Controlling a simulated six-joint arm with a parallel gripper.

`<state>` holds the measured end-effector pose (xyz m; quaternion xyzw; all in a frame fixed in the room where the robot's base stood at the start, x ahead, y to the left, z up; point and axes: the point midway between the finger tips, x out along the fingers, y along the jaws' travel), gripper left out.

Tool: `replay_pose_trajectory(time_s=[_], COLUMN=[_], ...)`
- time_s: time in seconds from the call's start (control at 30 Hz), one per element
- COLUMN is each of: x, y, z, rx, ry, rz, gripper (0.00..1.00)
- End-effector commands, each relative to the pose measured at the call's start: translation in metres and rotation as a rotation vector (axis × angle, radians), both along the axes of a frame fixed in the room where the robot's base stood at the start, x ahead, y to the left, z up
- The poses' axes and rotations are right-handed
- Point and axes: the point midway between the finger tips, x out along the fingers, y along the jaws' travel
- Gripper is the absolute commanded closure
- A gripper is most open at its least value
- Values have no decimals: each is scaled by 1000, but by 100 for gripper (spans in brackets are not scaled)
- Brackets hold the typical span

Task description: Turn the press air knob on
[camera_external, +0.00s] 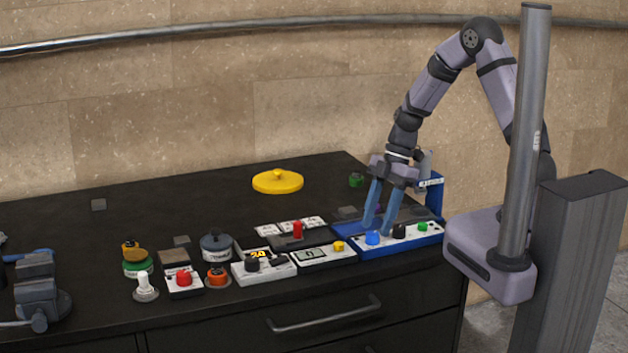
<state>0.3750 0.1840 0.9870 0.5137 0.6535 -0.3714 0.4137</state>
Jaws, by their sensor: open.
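The press (431,185) is a blue machine at the right end of the dark table. Its front white control panel (385,245) carries a blue knob (372,238), a black knob (399,231) and a green knob (423,227). The labels are too small to read, so I cannot tell which one is the air knob or its setting. My gripper (379,227) points down with its two long blue fingers apart and empty. The fingertips are just behind and above the panel, near the blue and black knobs; I cannot tell whether they touch anything. The fingers and arm hide part of the press.
Left of the press are a small display box (322,254), a box with yellow digits (262,266) and a red switch (298,230). A yellow disc (278,182) and a green knob-like piece (356,180) lie behind. The table's back left is mostly clear.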

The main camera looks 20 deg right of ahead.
Motion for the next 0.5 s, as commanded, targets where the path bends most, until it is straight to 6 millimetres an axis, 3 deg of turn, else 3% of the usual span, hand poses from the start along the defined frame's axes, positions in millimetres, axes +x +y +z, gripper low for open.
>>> replay_pose_trajectory(time_s=[0.2, 0.5], x=[-2, -2], y=[6, 7], z=[-14, -18], rx=[1, 0], ry=[1, -2], rz=[-1, -1], gripper=[55, 55])
